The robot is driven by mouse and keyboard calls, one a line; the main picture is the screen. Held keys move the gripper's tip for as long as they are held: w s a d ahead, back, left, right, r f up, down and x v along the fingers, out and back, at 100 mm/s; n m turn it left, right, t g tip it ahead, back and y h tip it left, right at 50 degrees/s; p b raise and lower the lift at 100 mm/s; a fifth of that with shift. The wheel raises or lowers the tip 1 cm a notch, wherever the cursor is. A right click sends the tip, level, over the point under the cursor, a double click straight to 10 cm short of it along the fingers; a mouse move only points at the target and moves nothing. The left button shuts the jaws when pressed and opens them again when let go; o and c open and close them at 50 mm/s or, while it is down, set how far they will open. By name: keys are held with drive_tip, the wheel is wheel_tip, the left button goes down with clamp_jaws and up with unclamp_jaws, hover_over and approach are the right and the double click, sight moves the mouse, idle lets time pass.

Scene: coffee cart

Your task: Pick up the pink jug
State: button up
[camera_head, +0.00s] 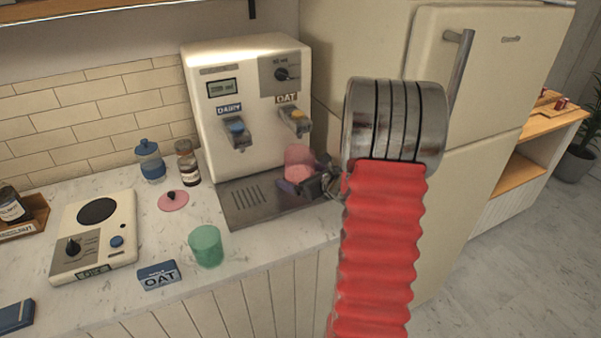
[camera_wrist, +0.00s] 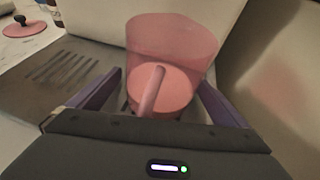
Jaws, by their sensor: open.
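The pink jug (camera_head: 298,160) stands at the right end of the dispenser's drip tray (camera_head: 247,221), under the OAT tap. In the wrist view the jug (camera_wrist: 172,45) is translucent pink, with its handle toward me. My gripper (camera_head: 309,186) is at the jug, partly hidden behind my arm in the head view. In the wrist view my gripper (camera_wrist: 160,100) is open, with one purple finger on each side of the jug's lower part and handle. I cannot tell whether either finger touches the jug.
The milk dispenser (camera_head: 245,105) stands behind the jug, and a fridge (camera_head: 455,130) rises at the right. A green cup (camera_head: 206,246), a pink lid (camera_head: 173,201) and an OAT block (camera_head: 158,275) sit on the counter to the left.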

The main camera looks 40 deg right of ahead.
sight(302, 166)
idle(0.5)
drive_tip(key=c, duration=1.6)
drive_tip(key=shift+r, duration=0.15)
drive_tip(key=shift+r, duration=1.45)
drive_tip(key=shift+s+r, duration=0.25)
drive_tip(key=s, duration=0.5)
drive_tip(key=s+a, duration=0.1)
drive_tip(key=s, duration=1.1)
drive_tip(key=shift+s+a+f, duration=0.1)
drive_tip(key=shift+s+a, duration=0.15)
drive_tip(key=shift+a, duration=0.15)
